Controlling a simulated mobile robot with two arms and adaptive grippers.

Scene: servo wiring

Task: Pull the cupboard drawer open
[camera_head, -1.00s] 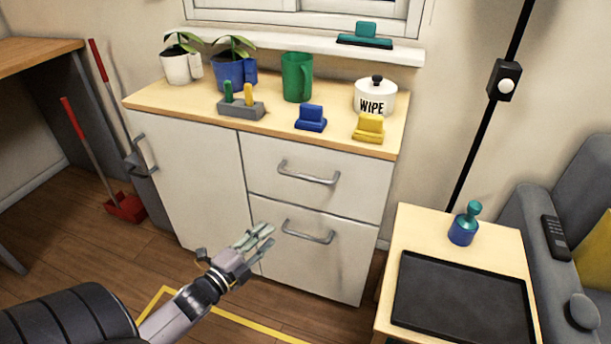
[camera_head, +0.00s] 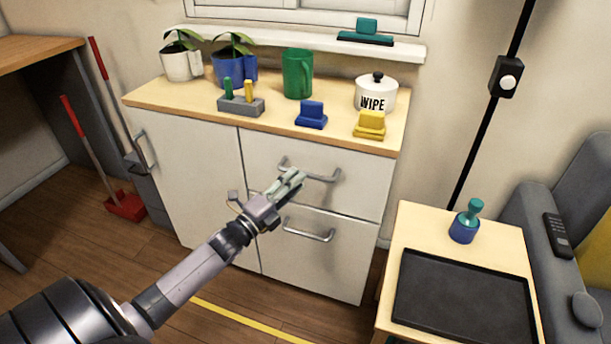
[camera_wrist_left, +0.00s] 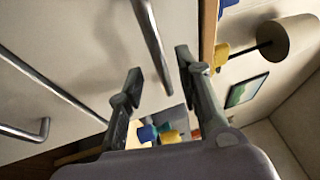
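The white cupboard (camera_head: 195,170) has a door on its left and two drawers on its right. The upper drawer (camera_head: 355,195) and lower drawer (camera_head: 340,265) look flush with the front. My left gripper (camera_head: 290,183) is in front of the upper drawer, partly covering the left of its bar handle (camera_head: 322,179). In the left wrist view, my open fingers (camera_wrist_left: 158,78) are apart, with a handle bar (camera_wrist_left: 150,40) reaching into the gap between them. I cannot tell whether they touch it. The lower drawer handle (camera_head: 310,236) is clear. My right gripper is not in view.
Plant pots, a green mug (camera_head: 297,75), a white WIPE pot (camera_head: 375,95) and small blocks stand on the cupboard top. A side table with a black tray (camera_head: 462,300) stands at the right, close to the cupboard. The floor before the cupboard is clear.

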